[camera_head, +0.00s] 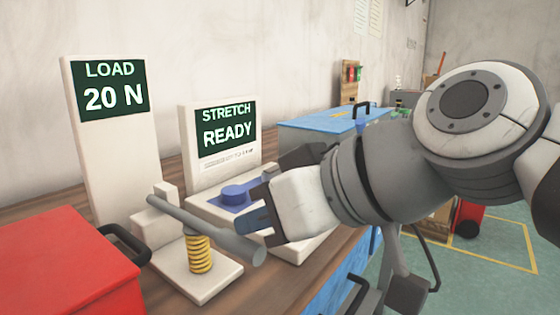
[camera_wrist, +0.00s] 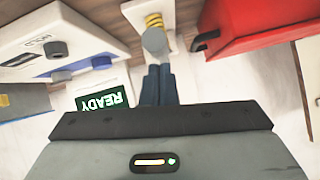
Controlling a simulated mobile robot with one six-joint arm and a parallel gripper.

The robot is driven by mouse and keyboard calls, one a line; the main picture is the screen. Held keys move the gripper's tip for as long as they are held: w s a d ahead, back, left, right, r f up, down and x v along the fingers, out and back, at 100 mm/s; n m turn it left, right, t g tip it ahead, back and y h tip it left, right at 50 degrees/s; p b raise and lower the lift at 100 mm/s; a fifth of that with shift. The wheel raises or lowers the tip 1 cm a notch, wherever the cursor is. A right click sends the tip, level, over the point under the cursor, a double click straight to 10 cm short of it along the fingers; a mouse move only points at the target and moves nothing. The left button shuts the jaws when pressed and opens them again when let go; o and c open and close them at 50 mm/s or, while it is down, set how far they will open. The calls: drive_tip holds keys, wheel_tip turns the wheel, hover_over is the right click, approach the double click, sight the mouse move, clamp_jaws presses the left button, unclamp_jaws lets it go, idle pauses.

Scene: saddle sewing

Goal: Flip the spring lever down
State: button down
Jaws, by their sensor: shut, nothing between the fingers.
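The spring lever is a grey bar (camera_head: 205,226) that slopes down from its pivot at the upper left to a thick round end at the lower right. A yellow coil spring (camera_head: 200,253) stands under it on a white base (camera_head: 190,280). In the wrist view the lever's round end (camera_wrist: 154,41) hides part of the spring (camera_wrist: 154,20). My gripper (camera_head: 258,222) is shut and empty, close to the lever's thick end. In the wrist view its blue fingertips (camera_wrist: 159,70) are together just below that end. I cannot tell whether they touch it.
A red case (camera_head: 65,265) with a black handle stands left of the lever. A white stretch device (camera_head: 215,205) with a blue knob and a "READY" screen (camera_head: 227,130) is behind my gripper. A "20 N" load screen (camera_head: 110,90) stands behind the lever. A blue case (camera_head: 325,122) is farther back.

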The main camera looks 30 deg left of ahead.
wheel_tip(320, 180, up, 9)
drive_tip(key=p, duration=0.3)
drive_tip(key=shift+s+r, duration=0.1)
